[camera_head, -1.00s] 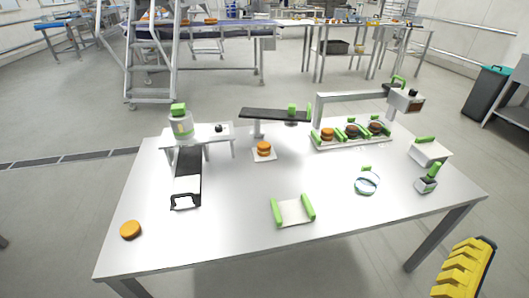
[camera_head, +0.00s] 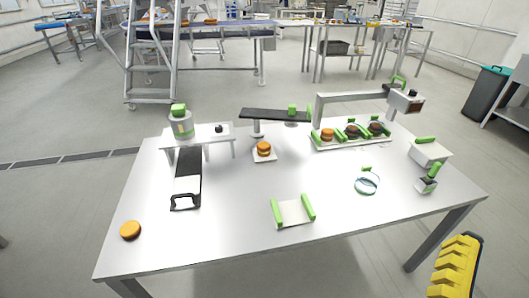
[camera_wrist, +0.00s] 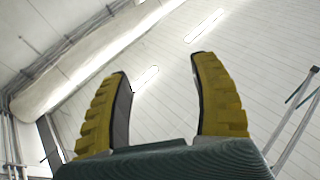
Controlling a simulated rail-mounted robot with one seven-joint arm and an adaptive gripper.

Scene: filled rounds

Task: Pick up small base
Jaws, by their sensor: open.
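No part is labelled, so I cannot tell for sure which thing is the small base. A small orange-brown round (camera_head: 130,230) lies alone near the table's front left corner. A stacked round (camera_head: 264,149) sits on a small white plate (camera_head: 264,157) near the table's middle. A white tray with green side grips (camera_head: 293,212) lies empty at the front middle. One yellow ribbed finger of my gripper (camera_head: 458,268) shows low at the right, beyond the table's edge. In the wrist view my gripper (camera_wrist: 160,72) is open and empty, with only ceiling or wall behind it.
The metal table (camera_head: 235,215) has free room at front left and centre. A white rack (camera_head: 350,139) with several filled rounds stands at the back right under a white arm-like fixture. A black slide (camera_head: 187,172), a ring (camera_head: 367,182) and a green-handled tool (camera_head: 428,180) stand around.

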